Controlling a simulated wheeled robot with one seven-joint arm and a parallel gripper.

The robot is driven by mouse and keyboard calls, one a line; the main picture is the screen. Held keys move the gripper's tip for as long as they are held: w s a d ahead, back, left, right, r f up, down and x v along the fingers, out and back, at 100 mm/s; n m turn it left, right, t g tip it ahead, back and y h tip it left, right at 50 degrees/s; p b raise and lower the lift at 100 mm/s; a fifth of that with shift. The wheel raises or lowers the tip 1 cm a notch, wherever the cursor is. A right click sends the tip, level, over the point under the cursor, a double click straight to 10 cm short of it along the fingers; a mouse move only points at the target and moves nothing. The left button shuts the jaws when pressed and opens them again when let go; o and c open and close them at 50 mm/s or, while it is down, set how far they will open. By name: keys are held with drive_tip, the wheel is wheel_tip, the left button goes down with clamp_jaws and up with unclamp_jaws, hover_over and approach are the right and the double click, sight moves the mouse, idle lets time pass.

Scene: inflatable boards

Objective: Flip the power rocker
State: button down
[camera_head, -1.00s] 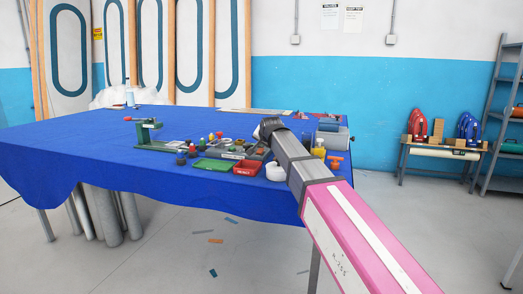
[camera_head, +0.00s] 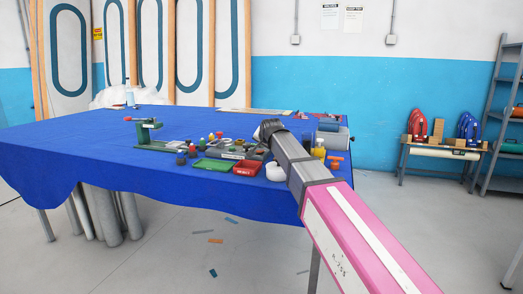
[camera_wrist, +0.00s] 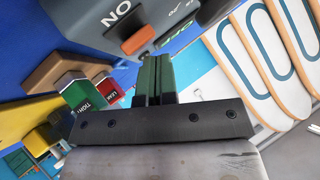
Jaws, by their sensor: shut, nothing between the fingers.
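The rocker (camera_wrist: 138,40) is a small orange-red block on the dark blue-grey face of a unit (camera_wrist: 90,22) at the top of the wrist view. Lettering reading "NO" from this angle is beside it. My gripper (camera_wrist: 157,66) shows there as two green fingers pressed together, with nothing between them. The fingertips appear just below and right of the rocker in the picture; I cannot tell whether they touch it. In the head view my arm reaches over the blue-covered table (camera_head: 90,160). The rocker cannot be made out there.
A green tray (camera_head: 213,165) and a red tray (camera_head: 246,168) lie near the table's front edge. A white roll (camera_head: 276,172), a yellow bottle (camera_head: 318,149) and an orange-handled item (camera_head: 335,162) are close to my arm. A green clamp-like tool (camera_head: 146,130) stands at left.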

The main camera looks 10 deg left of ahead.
drive_tip(key=shift+r, duration=0.1)
drive_tip(key=shift+s+r, duration=0.15)
drive_tip(key=shift+r, duration=0.55)
drive_tip(key=shift+r, duration=0.1)
drive_tip(key=shift+s+r, duration=0.2)
drive_tip(key=shift+r, duration=1)
drive_tip(key=shift+s+r, duration=0.2)
drive_tip(key=shift+r, duration=1)
drive_tip(key=shift+s, duration=0.1)
